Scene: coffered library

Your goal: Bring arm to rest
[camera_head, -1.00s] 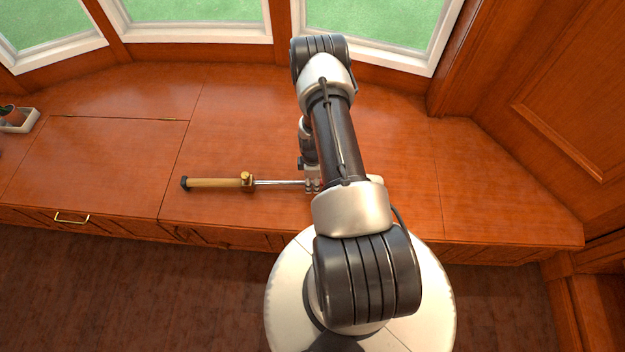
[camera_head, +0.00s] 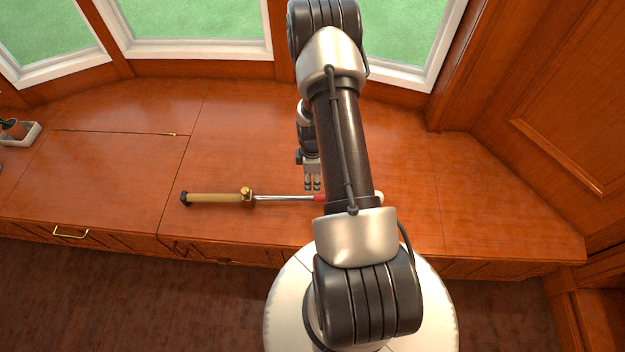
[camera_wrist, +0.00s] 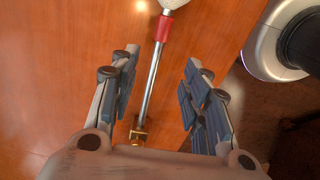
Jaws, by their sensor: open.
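My gripper (camera_head: 313,184) is open and empty, above the wooden window seat near its front edge. In the wrist view its two fingers (camera_wrist: 160,85) stand apart, with a metal rod showing between and beyond them. The rod belongs to a long tool (camera_head: 215,199) lying on the seat, with a tan handle, a brass fitting and a red collar. The red collar (camera_wrist: 162,28) and a pale end show in the wrist view. In the head view my arm partly hides the tool's right end.
The wooden window seat (camera_head: 240,130) is mostly clear. A small potted plant in a pale tray (camera_head: 18,134) stands at the far left. Windows (camera_head: 190,18) rise behind the seat, and a wood panel wall (camera_head: 560,110) closes the right side.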

